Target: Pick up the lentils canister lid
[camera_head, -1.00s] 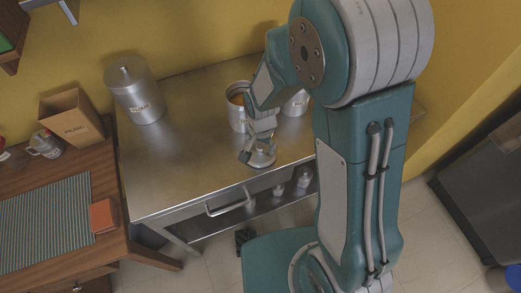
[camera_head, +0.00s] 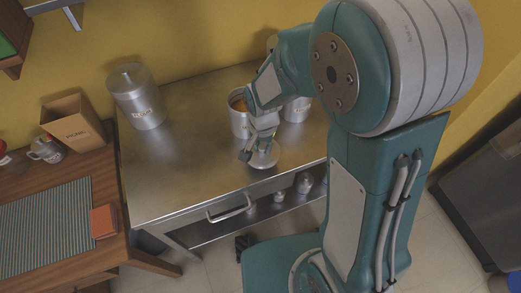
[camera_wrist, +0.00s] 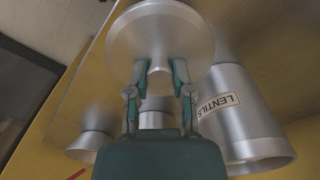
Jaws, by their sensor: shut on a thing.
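The lid (camera_head: 264,158) is a round steel disc with a small knob, at the front part of the steel table. In the wrist view the lid (camera_wrist: 160,28) fills the top middle. My gripper (camera_wrist: 158,70) is shut on its knob, one finger on each side. In the head view my gripper (camera_head: 256,150) is just above the lid; I cannot tell whether the lid touches the table. The LENTILS canister (camera_wrist: 240,115) is right of my gripper in the wrist view. An open canister with orange contents (camera_head: 240,122) stands behind the lid in the head view.
A large lidded canister (camera_head: 138,100) stands at the table's back left. Another canister (camera_head: 296,110) is partly hidden by my arm. The steel table (camera_head: 180,160) is clear at left. A wooden table (camera_head: 80,245) holds a box (camera_head: 72,118), a mug and a striped mat.

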